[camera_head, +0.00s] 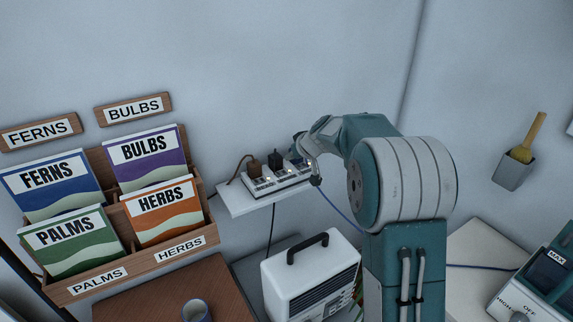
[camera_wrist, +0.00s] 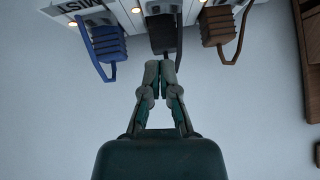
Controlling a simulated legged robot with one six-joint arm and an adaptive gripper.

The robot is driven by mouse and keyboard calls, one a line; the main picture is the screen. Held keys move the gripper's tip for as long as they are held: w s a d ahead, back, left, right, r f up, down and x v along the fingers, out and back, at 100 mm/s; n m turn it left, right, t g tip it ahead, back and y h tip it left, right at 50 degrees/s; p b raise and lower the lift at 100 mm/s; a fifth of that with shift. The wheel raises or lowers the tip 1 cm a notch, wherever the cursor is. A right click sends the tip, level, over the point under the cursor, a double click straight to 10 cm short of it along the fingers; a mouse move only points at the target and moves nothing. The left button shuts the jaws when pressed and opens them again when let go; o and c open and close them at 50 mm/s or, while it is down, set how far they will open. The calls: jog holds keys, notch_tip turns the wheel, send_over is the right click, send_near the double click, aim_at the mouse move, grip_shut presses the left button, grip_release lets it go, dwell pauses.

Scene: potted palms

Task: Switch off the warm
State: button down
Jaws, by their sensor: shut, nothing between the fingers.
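A white power strip (camera_head: 278,179) lies on a small white wall shelf (camera_head: 240,202). A brown plug (camera_head: 254,167) and a black plug (camera_head: 275,160) sit in it. In the wrist view the strip is upside down, with a blue plug (camera_wrist: 106,40), the black plug (camera_wrist: 163,33) and the brown plug (camera_wrist: 217,26). Small orange lights glow beside the plugs. The label "MIST" (camera_wrist: 82,5) shows by the blue plug; no "warm" label is readable. My gripper (camera_wrist: 160,64) is shut and empty, its tips by the black plug's lower end; I cannot tell whether they touch.
A white heater-like box (camera_head: 310,280) with a black handle stands below the shelf. A wooden seed-packet rack (camera_head: 190,240) is at the left, with a mug (camera_head: 197,311) in front. A brush in a grey holder (camera_head: 514,170) hangs at the right. Cords hang around the strip.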

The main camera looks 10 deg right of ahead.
jog(key=v, duration=0.7)
jog(key=shift+s+a+r, duration=0.1)
jog(key=shift+a+r, duration=0.05)
jog(key=shift+s+a+r, duration=0.2)
jog(key=shift+a+r, duration=0.05)
jog(key=shift+a, duration=0.35)
send_over(277, 172)
jog(key=s+d, duration=0.1)
jog(key=s, duration=0.1)
jog(key=f, duration=0.7)
jog(key=shift+w+d, duration=0.1)
jog(key=shift+d, duration=0.1)
jog(key=f, duration=0.3)
jog(key=shift+a+f, duration=0.15)
jog(key=shift+a, duration=0.05)
jog(key=shift+f, duration=0.35)
